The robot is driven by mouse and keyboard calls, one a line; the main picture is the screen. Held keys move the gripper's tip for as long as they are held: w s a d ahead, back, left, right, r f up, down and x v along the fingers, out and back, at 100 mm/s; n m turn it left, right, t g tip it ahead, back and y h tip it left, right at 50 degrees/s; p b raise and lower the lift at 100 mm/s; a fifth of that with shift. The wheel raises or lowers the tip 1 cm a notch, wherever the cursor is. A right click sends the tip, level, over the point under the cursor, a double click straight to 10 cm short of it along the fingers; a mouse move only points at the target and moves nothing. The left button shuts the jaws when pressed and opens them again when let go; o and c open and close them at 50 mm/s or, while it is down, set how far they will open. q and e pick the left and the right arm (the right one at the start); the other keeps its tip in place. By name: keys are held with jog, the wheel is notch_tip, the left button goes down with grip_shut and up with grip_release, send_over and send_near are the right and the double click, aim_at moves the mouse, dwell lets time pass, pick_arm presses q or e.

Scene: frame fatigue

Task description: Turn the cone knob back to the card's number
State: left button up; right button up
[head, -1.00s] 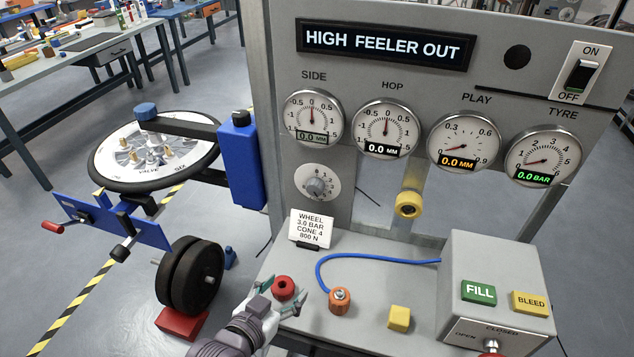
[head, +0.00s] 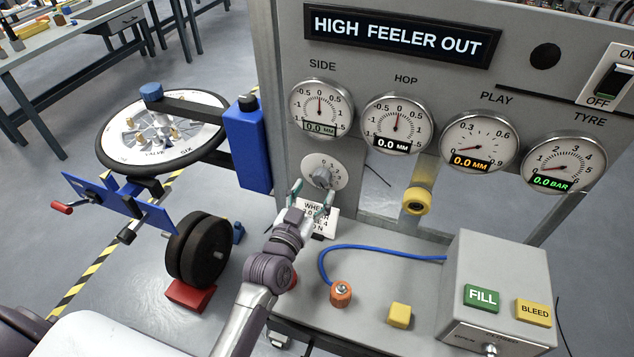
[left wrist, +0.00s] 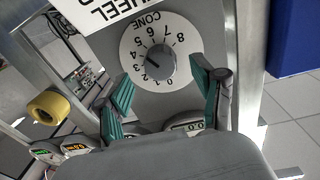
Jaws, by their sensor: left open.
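The cone knob (head: 321,177) is a grey knob on a round white numbered dial on the panel below the SIDE gauge. In the left wrist view the knob (left wrist: 158,62) appears upside down, its dark pointer toward the low numbers; the exact number is hard to tell. The white card (head: 318,216) stands below the dial, partly hidden by my gripper; "CONE 4" was readable earlier. My left gripper (head: 312,191) is open and empty in front of the card, just below the knob. Its green-padded fingers (left wrist: 161,70) flank the dial's lower picture part, apart from the knob.
A yellow plunger (head: 416,200) projects right of the dial. A blue hose leads to an orange fitting (head: 341,293) on the shelf, near a yellow block (head: 400,314). The FILL/BLEED box (head: 495,275) stands right. The wheel (head: 160,135) lies left.

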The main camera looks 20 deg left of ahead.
pick_arm(q)
jog(key=shift+w, duration=0.6)
jog(key=shift+w+d, duration=0.1)
jog(key=shift+w, duration=0.5)
pick_arm(e)
jog(key=shift+w+r, duration=0.25)
jog(key=shift+w, duration=0.15)
pick_arm(q)
jog(key=shift+s, duration=0.1)
jog(key=c, duration=1.1)
jog(key=shift+c, duration=0.2)
pick_arm(e)
jog(key=shift+s+d, duration=0.25)
jog(key=shift+s, duration=0.05)
